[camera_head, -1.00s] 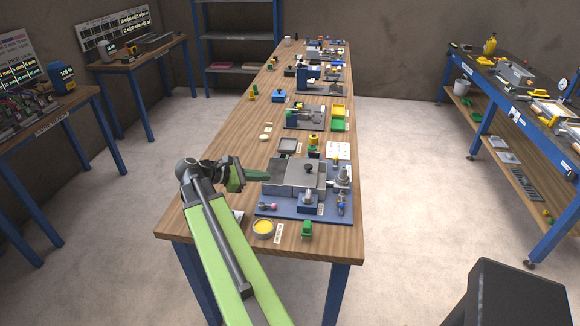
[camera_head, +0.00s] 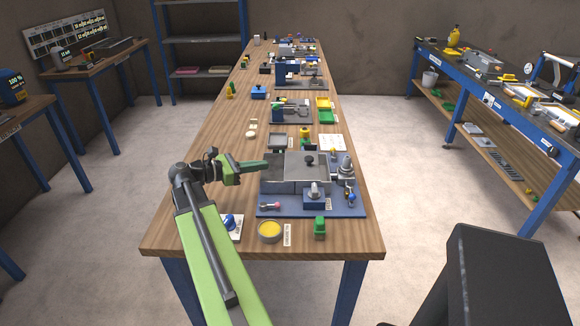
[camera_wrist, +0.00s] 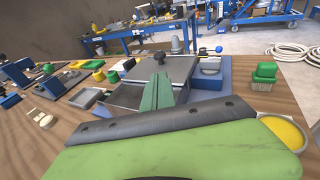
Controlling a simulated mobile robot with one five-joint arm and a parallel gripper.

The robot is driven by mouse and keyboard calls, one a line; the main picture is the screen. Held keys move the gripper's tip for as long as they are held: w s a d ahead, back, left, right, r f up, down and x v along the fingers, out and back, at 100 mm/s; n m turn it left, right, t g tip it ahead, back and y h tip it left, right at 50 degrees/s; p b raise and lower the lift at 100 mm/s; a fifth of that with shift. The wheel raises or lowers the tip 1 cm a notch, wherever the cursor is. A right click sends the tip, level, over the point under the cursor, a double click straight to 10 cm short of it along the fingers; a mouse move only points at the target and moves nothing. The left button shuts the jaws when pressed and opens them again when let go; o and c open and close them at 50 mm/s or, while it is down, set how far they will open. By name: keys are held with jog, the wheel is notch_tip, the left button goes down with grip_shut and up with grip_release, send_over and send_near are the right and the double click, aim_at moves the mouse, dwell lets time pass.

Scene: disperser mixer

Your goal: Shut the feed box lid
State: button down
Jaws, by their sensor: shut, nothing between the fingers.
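The feed box (camera_head: 285,187) is a grey metal box on a blue base plate on the long wooden bench. Its flat grey lid (camera_head: 318,172) has a black knob (camera_head: 309,160) and lies toward the right of the box. The left part of the box looks uncovered; the wrist view shows a dark opening (camera_wrist: 125,96) on the near side of the lid (camera_wrist: 180,68). My gripper (camera_head: 264,163) is shut and empty, its green fingers pointing right at the box's left side. In the wrist view the fingers (camera_wrist: 160,78) overlap the lid's near edge; I cannot tell if they touch.
A yellow-filled bowl (camera_head: 270,231) and a green block (camera_head: 319,228) stand in front of the base plate. A small grey tray (camera_head: 278,141) lies behind the box. Metal fittings (camera_head: 346,168) stand at its right. Bare wood lies left of my gripper.

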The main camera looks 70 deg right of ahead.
aim_at(297, 168)
jog(key=b+x, duration=0.2)
jog(key=x, duration=1.1)
jog(key=shift+s+d+f, duration=0.1)
jog(key=shift+s+d, duration=0.15)
jog(key=shift+d, duration=0.05)
